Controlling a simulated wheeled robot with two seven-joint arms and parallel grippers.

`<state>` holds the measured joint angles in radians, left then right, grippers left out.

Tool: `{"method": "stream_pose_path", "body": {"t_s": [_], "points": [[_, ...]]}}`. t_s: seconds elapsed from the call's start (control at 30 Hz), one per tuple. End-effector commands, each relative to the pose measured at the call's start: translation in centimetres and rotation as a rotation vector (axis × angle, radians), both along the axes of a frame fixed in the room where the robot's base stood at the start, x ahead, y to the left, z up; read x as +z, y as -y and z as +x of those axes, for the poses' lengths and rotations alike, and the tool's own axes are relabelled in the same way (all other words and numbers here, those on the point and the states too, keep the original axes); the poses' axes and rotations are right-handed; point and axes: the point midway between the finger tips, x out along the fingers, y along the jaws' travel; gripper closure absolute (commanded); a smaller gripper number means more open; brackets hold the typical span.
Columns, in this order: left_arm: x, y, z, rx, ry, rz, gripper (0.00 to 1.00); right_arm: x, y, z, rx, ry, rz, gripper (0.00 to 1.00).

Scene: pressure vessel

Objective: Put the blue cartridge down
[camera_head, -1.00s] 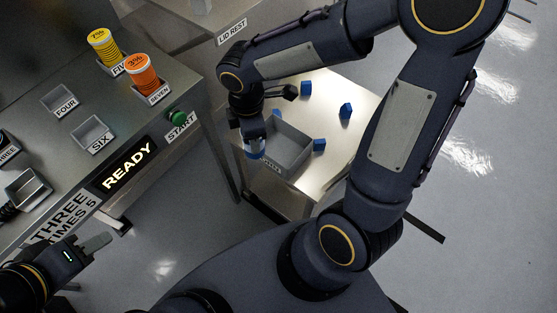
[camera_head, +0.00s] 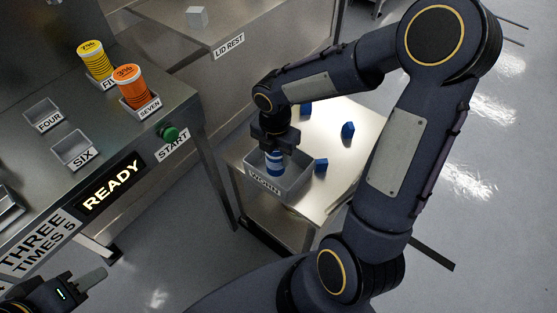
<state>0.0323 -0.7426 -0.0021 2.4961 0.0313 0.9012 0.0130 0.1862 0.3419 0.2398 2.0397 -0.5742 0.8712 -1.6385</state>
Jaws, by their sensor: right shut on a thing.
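The blue cartridge (camera_head: 274,163), with pale bands, is upright in my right gripper (camera_head: 274,148). My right gripper is shut on its upper part and points down over the grey bin labelled WORN (camera_head: 297,185). The cartridge's lower part shows within the bin's outline; I cannot tell whether it touches the bin floor. The gripper and wrist hide part of the bin's back. My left gripper (camera_head: 88,283) is at the lower left, away from the bin, partly cut off; its opening is unclear.
Blue blocks (camera_head: 348,130) lie on the small metal table (camera_head: 345,105) around the bin. On the left bench are a yellow cartridge (camera_head: 92,56), an orange cartridge (camera_head: 129,86), empty holders FOUR and SIX, a green START button (camera_head: 170,133) and a READY sign (camera_head: 112,186).

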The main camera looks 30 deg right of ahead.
Motion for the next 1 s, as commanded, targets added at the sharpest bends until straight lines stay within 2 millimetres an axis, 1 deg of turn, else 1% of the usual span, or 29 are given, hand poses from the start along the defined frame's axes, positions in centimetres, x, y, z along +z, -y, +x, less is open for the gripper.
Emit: {"method": "stream_pose_path", "body": {"t_s": [0.03, 0.1, 0.27, 0.33, 0.5, 0.53, 0.83, 0.97, 1.0], "points": [[-0.3, 0.0, 0.0, 0.0, 0.0, 0.0, 0.64, -0.9, 0.5, 0.3, -0.002, -0.003, 0.001, 0.85], [-0.3, 0.0, 0.0, 0.0, 0.0, 0.0, 0.64, -1.4, 0.8, 0.7, -0.002, -0.001, 0.0, 0.85], [-0.4, 0.0, 0.0, 0.0, 0.0, 0.0, 0.64, -2.0, 1.3, 1.1, -0.001, 0.001, 0.0, 0.85], [-0.6, 0.0, 0.0, 0.0, 0.0, 0.0, 0.64, -2.6, 1.6, 1.4, -0.002, -0.001, 0.0, 0.85], [-1.3, 0.0, 0.0, 0.0, 0.0, 0.0, 0.64, -5.3, 1.7, 1.5, 0.0, -0.002, 0.0, 0.85], [-1.4, 0.0, 0.0, 0.0, 0.0, 0.0, 0.64, -5.6, 1.7, 1.5, 0.0, -0.001, 0.0, 0.85], [-1.3, 0.0, 0.0, 0.0, 0.0, 0.0, 0.64, -5.8, 1.7, 1.5, -0.001, 0.001, 0.0, 0.85], [-1.7, 0.0, 0.0, 0.0, 0.0, 0.0, 0.64, -6.3, 1.7, 1.5, -0.001, 0.001, 0.0, 0.85], [-1.5, 0.0, 0.0, 0.0, 0.0, 0.0, 0.64, -6.1, 1.7, 1.5, -0.001, 0.0, 0.0, 0.49]]}}
